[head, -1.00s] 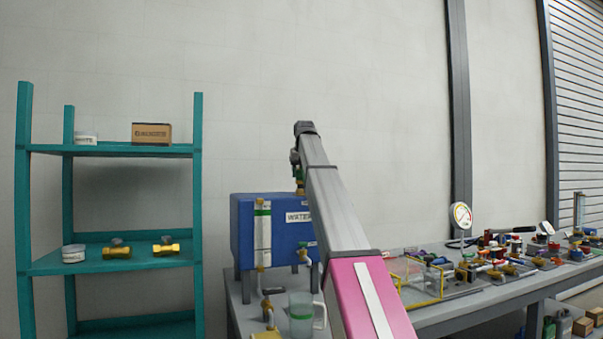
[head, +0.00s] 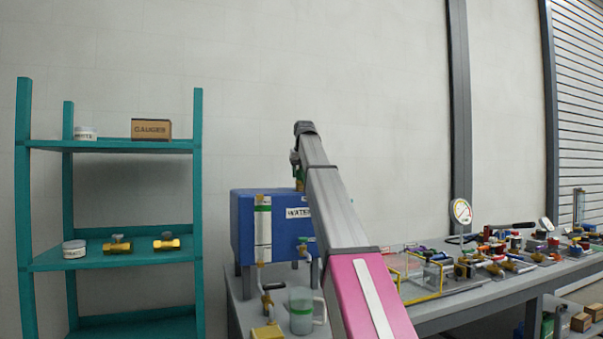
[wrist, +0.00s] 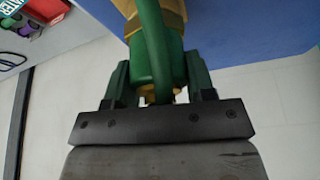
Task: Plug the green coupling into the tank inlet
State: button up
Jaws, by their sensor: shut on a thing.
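The green coupling (wrist: 155,52) fills the middle of the wrist view, with brass parts above and below its green body. My gripper (wrist: 160,85) is shut on it, one dark green finger on each side. The blue tank (head: 243,225), labelled WATER, stands at the left end of the bench in the head view; its blue surface (wrist: 240,25) lies behind the coupling in the wrist view. In the head view my gripper (head: 297,170) is above the tank top, partly hidden by my arm. The inlet is hidden, and I cannot tell whether the coupling is seated in it.
A teal shelf (head: 110,262) with brass valves, jars and a box stands at the left. A clear jug (head: 301,312) sits on the bench before the tank. Yellow-framed fittings, gauges and many small parts crowd the bench (head: 470,305) to the right.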

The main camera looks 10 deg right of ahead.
jog(key=o, duration=1.1)
jog(key=v, duration=1)
jog(key=shift+r, duration=0.35)
jog(key=shift+s, duration=0.1)
